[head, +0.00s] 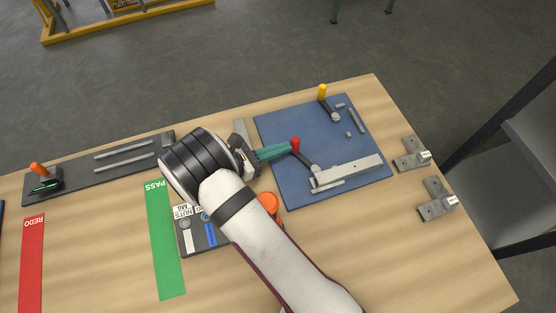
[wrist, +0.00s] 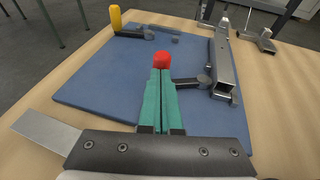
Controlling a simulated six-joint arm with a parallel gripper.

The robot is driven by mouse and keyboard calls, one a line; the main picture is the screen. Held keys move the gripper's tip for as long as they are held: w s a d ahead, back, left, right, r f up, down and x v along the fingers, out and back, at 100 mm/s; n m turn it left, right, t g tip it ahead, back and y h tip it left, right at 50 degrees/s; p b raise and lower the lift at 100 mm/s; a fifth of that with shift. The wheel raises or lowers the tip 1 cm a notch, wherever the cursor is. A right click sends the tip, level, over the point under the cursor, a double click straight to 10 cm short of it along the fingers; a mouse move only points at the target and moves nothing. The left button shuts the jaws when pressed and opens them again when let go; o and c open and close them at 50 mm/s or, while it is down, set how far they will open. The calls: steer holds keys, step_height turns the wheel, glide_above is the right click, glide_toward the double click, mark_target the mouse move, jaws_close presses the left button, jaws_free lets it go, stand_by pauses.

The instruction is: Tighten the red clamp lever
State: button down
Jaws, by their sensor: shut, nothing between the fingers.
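The red clamp lever (head: 295,143) stands on the blue plate, its dark arm (head: 306,161) running to the clamp by a grey metal bar. In the wrist view the red knob (wrist: 161,60) shows just beyond the fingertips. My gripper (head: 288,149) has teal fingers, shut with nothing between them. In the wrist view the closed fingertips (wrist: 160,73) are right at the near side of the red knob; I cannot tell whether they touch it. The fingers hide the lower part of the red handle.
The blue plate (head: 275,125) also carries a yellow-handled lever (head: 322,92) at the back and the grey metal bar (head: 345,172). Metal brackets (head: 411,154) lie at the right. An orange round thing (head: 268,203) and a parts tray stand near my arm. A green PASS strip (head: 164,240) lies left.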

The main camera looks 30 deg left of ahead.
steer(key=shift+w+d, duration=0.2)
steer(key=shift+w, duration=1.8)
